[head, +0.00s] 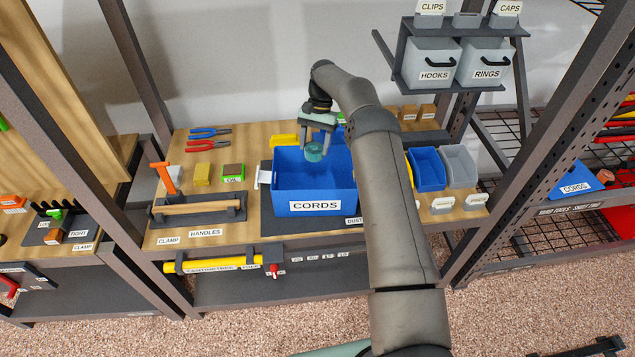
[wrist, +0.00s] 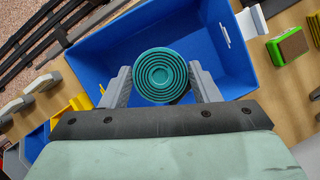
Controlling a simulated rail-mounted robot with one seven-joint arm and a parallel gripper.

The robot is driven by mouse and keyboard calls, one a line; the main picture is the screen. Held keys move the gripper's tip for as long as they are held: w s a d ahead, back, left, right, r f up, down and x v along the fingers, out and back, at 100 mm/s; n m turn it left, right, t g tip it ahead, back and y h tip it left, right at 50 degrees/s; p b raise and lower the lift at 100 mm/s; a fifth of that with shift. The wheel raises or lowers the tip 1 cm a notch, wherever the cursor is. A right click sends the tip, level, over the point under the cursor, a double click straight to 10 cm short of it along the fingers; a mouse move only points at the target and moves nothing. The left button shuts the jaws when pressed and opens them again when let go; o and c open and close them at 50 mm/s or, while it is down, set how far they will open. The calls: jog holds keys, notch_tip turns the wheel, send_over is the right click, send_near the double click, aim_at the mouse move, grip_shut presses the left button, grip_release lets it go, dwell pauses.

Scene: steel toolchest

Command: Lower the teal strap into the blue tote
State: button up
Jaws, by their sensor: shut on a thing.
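The teal strap (head: 314,153) is a round coil with concentric rings, and its rings face the camera in the wrist view (wrist: 160,76). My gripper (head: 314,145) is shut on it, one finger on each side. The blue tote (head: 316,198), labelled CORDS, stands on the wooden bench top; its blue wall also shows in the wrist view (wrist: 105,45). The strap is over the tote's opening, inside its rim as seen in both views. How far it is above the tote floor I cannot tell. The visible tote floor looks empty.
A grey tray with a wooden handle (head: 200,207) lies left of the tote. Pliers (head: 207,131), a yellow block (head: 202,174) and a green-sided block (head: 233,171) are nearby. Small blue (head: 427,168) and grey bins (head: 458,165) stand right. Hanging bins (head: 430,68) are above right.

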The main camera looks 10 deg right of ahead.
dwell(0.4)
jog(key=b, duration=0.9)
send_over(315, 182)
jog(key=s, duration=0.4)
jog(key=shift+s+a+f, duration=0.1)
jog(key=shift+a+f, duration=0.05)
jog(key=shift+f, duration=2.05)
jog(key=shift+a+f, duration=0.1)
jog(key=shift+f, duration=2.05)
jog(key=shift+s+a+f, duration=0.1)
jog(key=shift+a+f, duration=0.05)
jog(key=shift+f, duration=2.05)
jog(key=shift+f+b, duration=1.7)
jog(key=shift+f, duration=0.75)
jog(key=o, duration=1.1)
